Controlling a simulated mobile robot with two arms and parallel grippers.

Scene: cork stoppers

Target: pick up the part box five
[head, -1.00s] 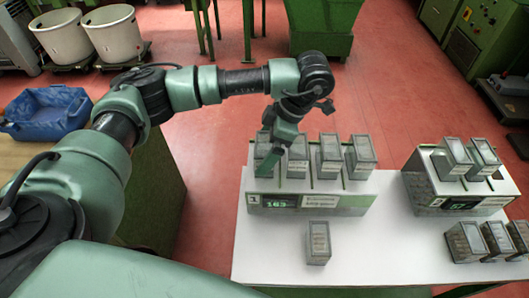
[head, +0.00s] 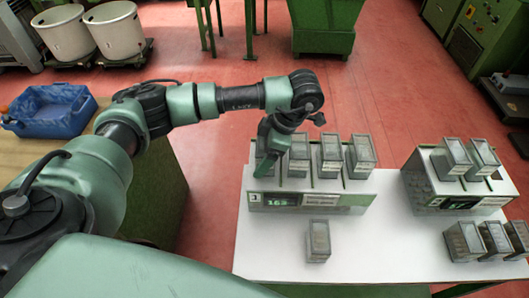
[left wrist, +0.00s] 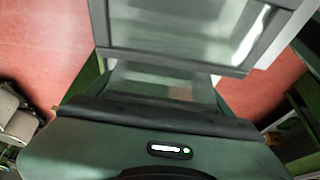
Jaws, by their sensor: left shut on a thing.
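Several grey part boxes with clear tops stand in a row on a weighing stand (head: 345,200) on the white table. Three show plainly: a box (head: 299,157) in the second place, one (head: 330,158) beside it and one (head: 361,158) at the right end. My left gripper (head: 266,163) is at the left end of the row, over the leftmost box, which it mostly hides. It is shut on a grey part box (left wrist: 180,35), which fills the upper middle of the left wrist view. I cannot read which box is number five. My right gripper is not in view.
A loose box (head: 318,241) stands on the white table (head: 390,255) in front of the stand. A second stand (head: 455,195) with two boxes is at the right, with several boxes before it. A blue tub (head: 50,110) sits on a wooden bench at the left.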

